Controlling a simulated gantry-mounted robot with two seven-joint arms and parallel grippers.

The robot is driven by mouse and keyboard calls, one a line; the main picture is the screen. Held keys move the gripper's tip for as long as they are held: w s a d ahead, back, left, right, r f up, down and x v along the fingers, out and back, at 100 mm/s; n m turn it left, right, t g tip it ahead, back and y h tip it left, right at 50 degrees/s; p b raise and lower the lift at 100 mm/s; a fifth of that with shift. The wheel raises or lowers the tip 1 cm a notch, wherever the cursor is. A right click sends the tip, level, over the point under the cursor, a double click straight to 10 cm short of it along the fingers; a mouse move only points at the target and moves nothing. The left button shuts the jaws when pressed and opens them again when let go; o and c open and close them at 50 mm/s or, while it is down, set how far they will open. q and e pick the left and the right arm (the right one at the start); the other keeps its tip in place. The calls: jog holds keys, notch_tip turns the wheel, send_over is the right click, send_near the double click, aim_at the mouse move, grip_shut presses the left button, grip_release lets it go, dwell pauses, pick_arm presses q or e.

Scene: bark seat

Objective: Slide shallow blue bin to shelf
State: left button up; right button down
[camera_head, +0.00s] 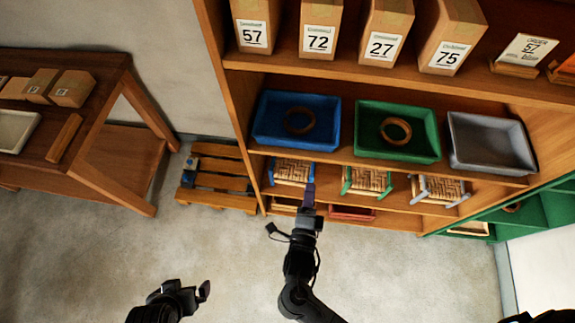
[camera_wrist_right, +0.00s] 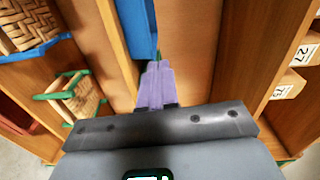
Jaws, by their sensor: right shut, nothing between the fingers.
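The shallow blue bin (camera_head: 262,122) sits on the middle shelf of the wooden rack, at its left end. A brown ring (camera_head: 299,121) lies inside it. My right gripper (camera_head: 309,188) is shut and empty, its purple fingers pointing up in front of the rack, below the bin's front edge. In the right wrist view the shut fingers (camera_wrist_right: 155,72) point at a blue wall (camera_wrist_right: 136,28), seemingly the bin; I cannot tell whether they touch it. My left gripper (camera_head: 190,290) is low at the left, over the floor, away from the rack; its jaw opening is unclear.
A green bin (camera_head: 361,133) with a ring and a grey bin (camera_head: 492,143) share the shelf to the right. Small woven stools (camera_head: 367,180) stand on the shelf below. Numbered boxes (camera_head: 320,27) stand above. A wooden pallet (camera_head: 218,178) and table (camera_head: 95,110) are left. Floor in front is clear.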

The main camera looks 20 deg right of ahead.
notch_tip(320, 180, down, 3)
jog(key=w+a+b, duration=0.2)
jog(key=a+b, duration=0.1)
send_near(304, 143)
jog(key=shift+t, duration=0.3)
jog(key=x, duration=0.5)
jog(key=shift+w+d+f, duration=0.1)
jog(key=shift+w+d, duration=0.1)
jog(key=shift+d, duration=0.05)
jog(key=shift+w+d, duration=0.3)
jog(key=shift+w, duration=0.2)
pick_arm(q)
jog(key=f, duration=0.4)
jog(key=shift+d+f, duration=0.2)
jog(key=shift+f, duration=0.15)
